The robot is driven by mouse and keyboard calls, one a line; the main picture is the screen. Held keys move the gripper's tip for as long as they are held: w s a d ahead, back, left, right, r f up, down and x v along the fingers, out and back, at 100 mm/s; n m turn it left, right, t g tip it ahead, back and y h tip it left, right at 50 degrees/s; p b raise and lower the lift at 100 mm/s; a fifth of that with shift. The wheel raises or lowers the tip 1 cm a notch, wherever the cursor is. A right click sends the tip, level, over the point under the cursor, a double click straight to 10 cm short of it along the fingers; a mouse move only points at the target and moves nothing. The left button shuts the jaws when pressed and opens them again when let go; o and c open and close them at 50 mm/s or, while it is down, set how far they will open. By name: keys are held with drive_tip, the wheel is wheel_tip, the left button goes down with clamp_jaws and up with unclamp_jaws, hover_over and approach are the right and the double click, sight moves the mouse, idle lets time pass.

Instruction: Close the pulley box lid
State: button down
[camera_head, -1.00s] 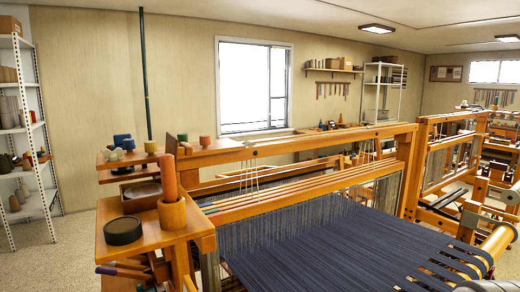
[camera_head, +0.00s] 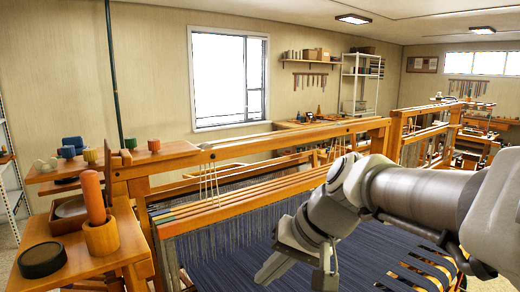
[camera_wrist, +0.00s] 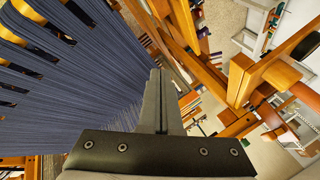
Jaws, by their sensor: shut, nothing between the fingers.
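No box can be clearly told as the pulley box, and its lid cannot be made out. A narrow brown upright piece (camera_head: 108,165) stands at the left end of the loom's top beam; I cannot tell whether it is a lid. My gripper (camera_head: 270,272) is low over the dark blue warp in the head view, pointing down and left. In the wrist view its fingers (camera_wrist: 157,78) are together and empty, with the warp to the left and wooden frame parts to the right. It touches nothing that I can see.
The wooden loom (camera_head: 270,143) fills the middle. Its left shelf (camera_head: 128,236) holds an orange cylinder in a wooden cup (camera_head: 101,238) and a black round dish (camera_head: 42,259). Several spools stand on the shelf behind. The blue warp (camera_head: 225,255) lies under my arm.

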drive_tip(key=w+a+r+m+y+p, duration=0.1)
drive_tip(key=w+a+r+y, duration=0.3)
drive_tip(key=w+a, duration=0.25)
drive_tip(key=w+a+r+m+g+y+p, duration=0.1)
drive_tip(key=w+a+r+y, duration=0.35)
drive_tip(key=w, duration=0.35)
drive_tip(key=w+a+r+m+y+p, duration=0.1)
drive_tip(key=w+a+r+y+p, duration=0.15)
drive_tip(key=w+a+y, duration=0.35)
drive_tip(key=s+a+r+h+p, duration=0.1)
drive_tip(key=a+p, duration=0.2)
drive_tip(key=a, duration=1)
drive_tip(key=shift+a+r, duration=0.2)
drive_tip(key=shift+r, duration=0.1)
drive_tip(key=shift+r+h, duration=0.1)
drive_tip(key=shift+h, duration=0.15)
